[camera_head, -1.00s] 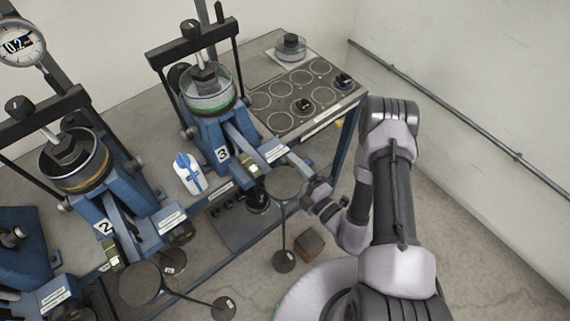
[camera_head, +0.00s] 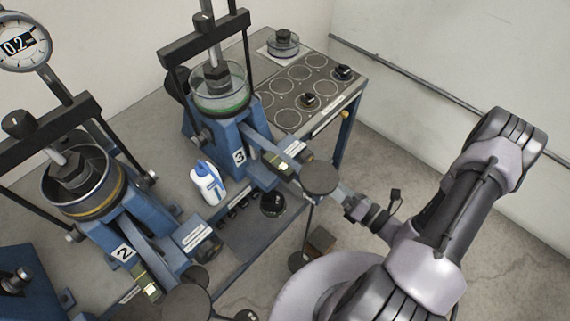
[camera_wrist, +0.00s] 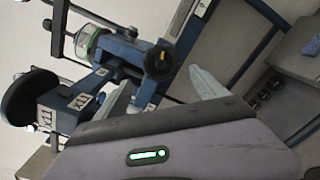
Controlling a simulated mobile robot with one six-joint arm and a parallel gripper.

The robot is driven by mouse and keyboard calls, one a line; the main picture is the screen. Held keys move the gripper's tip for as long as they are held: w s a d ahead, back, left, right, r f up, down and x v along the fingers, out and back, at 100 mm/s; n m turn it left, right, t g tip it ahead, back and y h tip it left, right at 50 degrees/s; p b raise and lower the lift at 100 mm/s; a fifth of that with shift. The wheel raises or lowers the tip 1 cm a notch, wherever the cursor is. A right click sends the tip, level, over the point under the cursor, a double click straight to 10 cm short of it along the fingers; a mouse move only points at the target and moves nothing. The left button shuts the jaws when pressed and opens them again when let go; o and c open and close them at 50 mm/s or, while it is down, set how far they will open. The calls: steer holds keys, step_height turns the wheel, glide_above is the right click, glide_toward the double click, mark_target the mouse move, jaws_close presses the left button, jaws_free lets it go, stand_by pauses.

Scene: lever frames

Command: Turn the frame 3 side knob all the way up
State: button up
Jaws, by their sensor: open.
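Frame 3 (camera_head: 218,130) is the blue lever frame with a clear, green-ringed cell, left of my arm in the head view. In the wrist view, the frame with the green-ringed cell (camera_wrist: 90,42) carries a round black knob (camera_wrist: 158,62) with a yellowish centre mark on its side. My gripper (camera_wrist: 163,80) is open; its two pale fingers point towards this knob, one on either side of it in the picture. It looks apart from the knob and empty. In the head view my gripper (camera_head: 346,196) is beside the frame 3 lever end and round pan.
The dark round pan (camera_head: 320,179) hangs at the frame 3 lever end, close to my gripper. Frame 2 (camera_head: 125,215) stands to the left, with a white-and-blue bottle (camera_head: 207,184) between. A panel with ring marks (camera_head: 303,88) lies behind. Open floor lies to the right.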

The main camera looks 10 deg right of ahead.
mark_target(305, 162)
steer(key=x, duration=0.9)
steer(key=shift+w+d, duration=0.15)
steer(key=shift+w, duration=0.05)
jaws_close()
steer(key=shift+r, duration=0.1)
steer(key=shift+c, duration=0.2)
jaws_free()
steer(key=shift+m, duration=0.4)
steer(key=shift+o, duration=0.2)
steer(key=shift+w, duration=0.1)
steer(key=shift+d, duration=0.1)
steer(key=v, duration=0.6)
